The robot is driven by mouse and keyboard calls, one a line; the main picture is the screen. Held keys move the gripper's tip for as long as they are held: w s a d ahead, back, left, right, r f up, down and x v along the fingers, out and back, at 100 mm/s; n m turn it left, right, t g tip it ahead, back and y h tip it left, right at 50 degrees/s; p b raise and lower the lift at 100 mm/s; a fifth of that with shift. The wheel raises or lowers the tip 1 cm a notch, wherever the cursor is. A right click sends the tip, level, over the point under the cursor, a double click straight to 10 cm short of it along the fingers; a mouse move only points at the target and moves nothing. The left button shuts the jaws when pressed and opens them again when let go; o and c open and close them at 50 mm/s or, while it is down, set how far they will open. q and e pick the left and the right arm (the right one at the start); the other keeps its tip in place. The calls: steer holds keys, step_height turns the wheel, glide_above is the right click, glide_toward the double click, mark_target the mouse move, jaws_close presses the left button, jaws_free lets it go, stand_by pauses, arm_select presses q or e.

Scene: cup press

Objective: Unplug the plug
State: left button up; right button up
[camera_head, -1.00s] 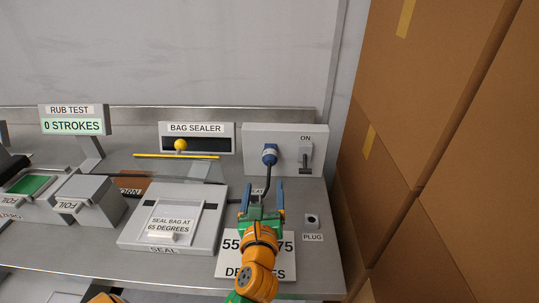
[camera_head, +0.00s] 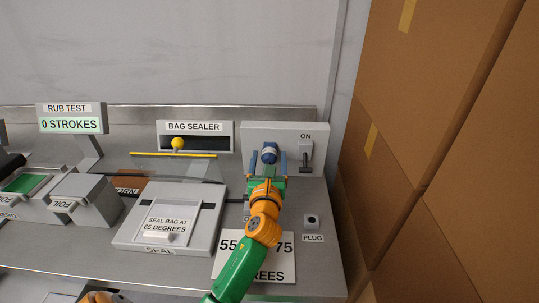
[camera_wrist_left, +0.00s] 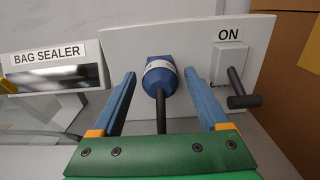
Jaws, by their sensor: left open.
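The blue plug (camera_head: 269,153) with a white band sits in the upright grey panel (camera_head: 244,140) at the back. A dark cord hangs from it; the plug also shows in the left wrist view (camera_wrist_left: 160,76). My left gripper (camera_head: 268,160) reaches up to the panel. Its blue fingers are spread on either side of the plug and cord, with a gap on both sides in the wrist view (camera_wrist_left: 158,85). It is open and holds nothing. A small round holder (camera_head: 311,220) stands on the bench by the PLUG label. My right gripper is not in view.
A switch lever (camera_head: 306,160) under an ON label sits close right of the plug. A bag sealer (camera_head: 194,137) and a SEAL box (camera_head: 125,232) stand to the left. Stacked cardboard boxes (camera_head: 440,100) wall off the right side.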

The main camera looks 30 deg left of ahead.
mark_target(269, 163)
arm_select(q)
jaws_close()
steer(key=shift+f, duration=0.1)
steer(key=shift+s+d+p, duration=0.25)
steer(key=shift+s+p, duration=0.1)
steer(key=shift+s, duration=0.05)
steer(key=shift+s+d, duration=0.1)
steer(key=shift+s, duration=0.05)
steer(key=shift+p+v, duration=0.4)
steer(key=shift+v, duration=0.8)
